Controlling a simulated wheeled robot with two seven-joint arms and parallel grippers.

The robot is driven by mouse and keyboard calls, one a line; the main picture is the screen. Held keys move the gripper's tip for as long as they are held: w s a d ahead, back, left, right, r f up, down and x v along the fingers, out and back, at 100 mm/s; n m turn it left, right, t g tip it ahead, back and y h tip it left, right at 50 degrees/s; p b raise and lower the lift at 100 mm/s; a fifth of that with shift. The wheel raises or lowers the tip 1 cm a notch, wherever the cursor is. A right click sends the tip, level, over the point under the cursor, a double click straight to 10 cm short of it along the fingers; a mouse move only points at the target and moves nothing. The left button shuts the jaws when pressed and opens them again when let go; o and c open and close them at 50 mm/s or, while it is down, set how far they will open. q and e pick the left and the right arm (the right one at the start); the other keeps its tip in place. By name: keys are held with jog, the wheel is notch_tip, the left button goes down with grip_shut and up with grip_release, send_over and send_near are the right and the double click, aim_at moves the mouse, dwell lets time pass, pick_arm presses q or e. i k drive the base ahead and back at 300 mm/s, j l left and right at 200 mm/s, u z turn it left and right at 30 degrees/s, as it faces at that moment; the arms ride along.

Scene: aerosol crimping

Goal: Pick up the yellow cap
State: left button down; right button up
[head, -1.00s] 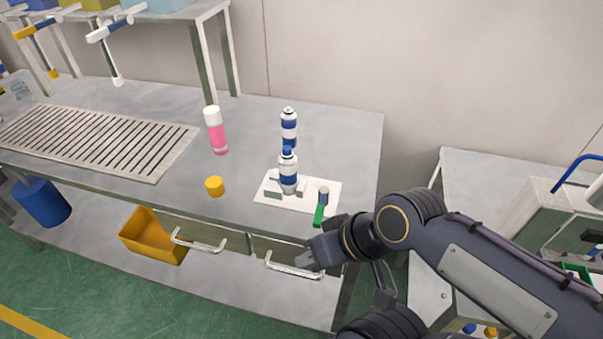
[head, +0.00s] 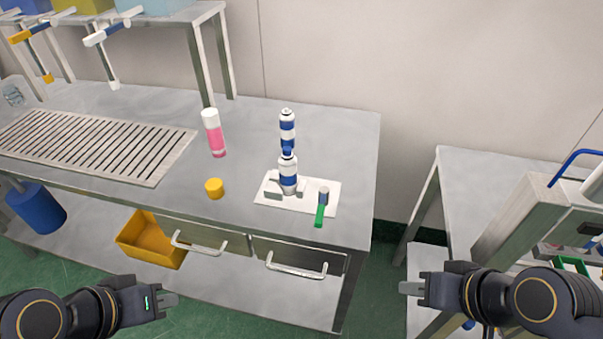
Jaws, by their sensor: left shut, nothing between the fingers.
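The yellow cap (head: 214,188) is a short cylinder standing on the metal table near its front edge, above the left drawer. My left gripper (head: 174,299) is at the bottom left, in front of the table and well below the cap, shut and empty, pointing right. My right gripper (head: 404,287) is at the lower right, pointing left, apart from the table and far from the cap. Its finger gap cannot be made out from this side.
A pink bottle (head: 215,138) with a white cap stands behind the yellow cap. Drawer handles (head: 297,270) jut out at the front.

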aim_at(214, 187)
jog(key=i+j, duration=0.15)
jog(key=j, duration=0.25)
jog(key=i+j, duration=0.1)
jog(key=j, duration=0.3)
jog(key=i+j, duration=0.15)
jog(key=j, duration=0.25)
jog(key=i+j, duration=0.15)
jog(key=j, duration=0.3)
jog(key=i+j, duration=0.1)
jog(key=j, duration=0.3)
jog(key=j+z, duration=0.2)
jog(key=z, duration=0.25)
jog(key=i+j+z, duration=0.1)
jog(key=j+z, duration=0.15)
jog(key=z, duration=0.2)
jog(key=j+z, duration=0.2)
jog(key=z, duration=0.25)
jog(key=j+z, duration=0.2)
jog(key=z, duration=0.2)
jog(key=k, duration=0.05)
